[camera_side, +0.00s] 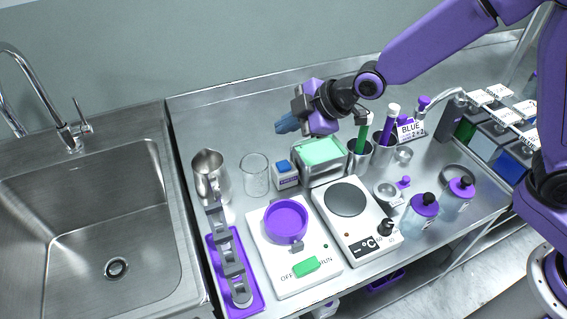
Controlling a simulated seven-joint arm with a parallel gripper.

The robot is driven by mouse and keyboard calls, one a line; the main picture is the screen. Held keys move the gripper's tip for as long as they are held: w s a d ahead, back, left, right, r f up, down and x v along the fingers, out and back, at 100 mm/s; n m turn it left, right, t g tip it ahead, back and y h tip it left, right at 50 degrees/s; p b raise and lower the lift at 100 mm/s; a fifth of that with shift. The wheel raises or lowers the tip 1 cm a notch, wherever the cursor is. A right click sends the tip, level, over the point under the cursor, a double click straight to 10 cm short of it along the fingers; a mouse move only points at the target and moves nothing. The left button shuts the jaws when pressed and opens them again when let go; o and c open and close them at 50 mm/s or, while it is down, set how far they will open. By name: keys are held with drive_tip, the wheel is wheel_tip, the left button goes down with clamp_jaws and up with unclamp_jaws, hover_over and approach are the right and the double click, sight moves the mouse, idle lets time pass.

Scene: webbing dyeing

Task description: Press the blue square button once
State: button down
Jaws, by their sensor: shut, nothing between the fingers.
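Nothing hides the top of the button.
The glass beaker (255,175) and a steel pitcher (211,175) stand left. The green-topped metal box (322,158) is close on the right. In front are a white device with a purple dish (286,221) and a hotplate (346,199). A sink (90,210) is far left.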

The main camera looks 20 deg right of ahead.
sight(287, 166)
drive_tip(key=shift+f, duration=3.8)
drive_tip(key=shift+f, duration=0.2)
drive_tip(key=shift+f, duration=0.25)
drive_tip(key=shift+f, duration=0.45)
drive_tip(key=shift+r, duration=0.9)
drive_tip(key=shift+r, duration=2.5)
drive_tip(key=shift+s, duration=0.1)
